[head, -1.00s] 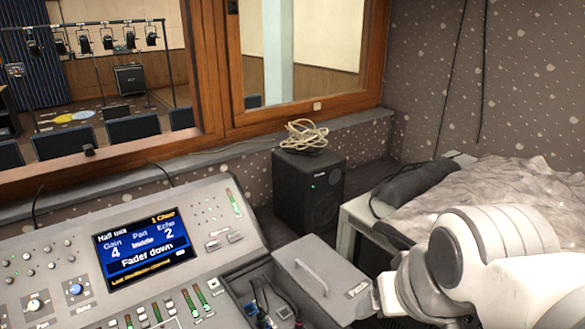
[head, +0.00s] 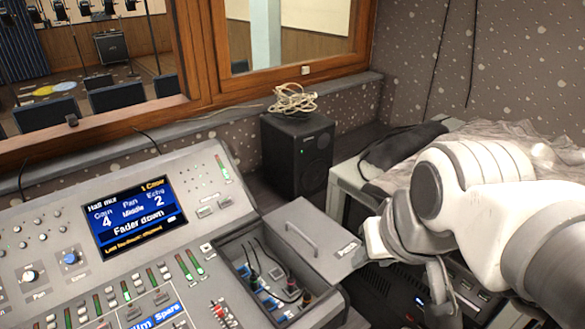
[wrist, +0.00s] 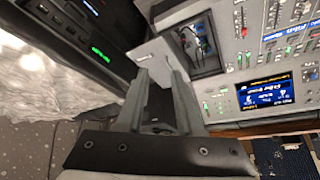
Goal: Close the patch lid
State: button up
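The patch lid (head: 318,250) is a grey plate with a bar handle and the word "Patch" at its right edge. It stands open, to the right of and behind the patch bay (head: 240,283), whose sockets and cables are uncovered. My gripper (head: 398,258) is beside the lid's right edge, with one pale fingertip close to the label; I cannot tell if it touches. In the wrist view the two fingers of my gripper (wrist: 160,80) are apart with nothing held. The lid (wrist: 153,62) shows just beyond the fingertips, and the open bay (wrist: 203,45) lies past it.
The mixing desk (head: 60,240) with its screen (head: 133,215) is left of the bay. A black speaker (head: 297,155) with a coiled cable (head: 293,98) stands behind the lid. A rack unit (head: 470,290) sits below my arm, and a cloth-covered table (head: 500,135) is at the right.

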jog(key=w+r+m, duration=0.1)
jog(key=w, duration=0.1)
jog(key=w+r+m+g, duration=0.1)
jog(key=w, duration=0.2)
jog(key=w+r, duration=0.1)
jog(key=w, duration=0.2)
jog(key=shift+w+r+m+g+y, duration=0.1)
jog(key=shift+w+m+g+y, duration=0.1)
jog(key=shift+m+g+y, duration=0.15)
grip_shut()
jog(key=m+g+y, duration=0.2)
jog(key=m+g, duration=0.4)
jog(key=m, duration=0.2)
send_over(311, 237)
jog(key=w+d, duration=0.2)
jog(key=d, duration=0.1)
jog(key=f, duration=2.3)
jog(key=shift+s+a+f, duration=0.1)
jog(key=shift+a+f, duration=0.1)
jog(key=shift+f, duration=0.15)
jog(key=s+a, duration=0.1)
jog(key=a+f, duration=0.1)
jog(key=shift+s+a, duration=0.3)
jog(key=shift+s, duration=0.05)
jog(key=shift+s+a+f, duration=0.15)
jog(key=shift+s+a, duration=0.15)
jog(key=shift+a, duration=0.15)
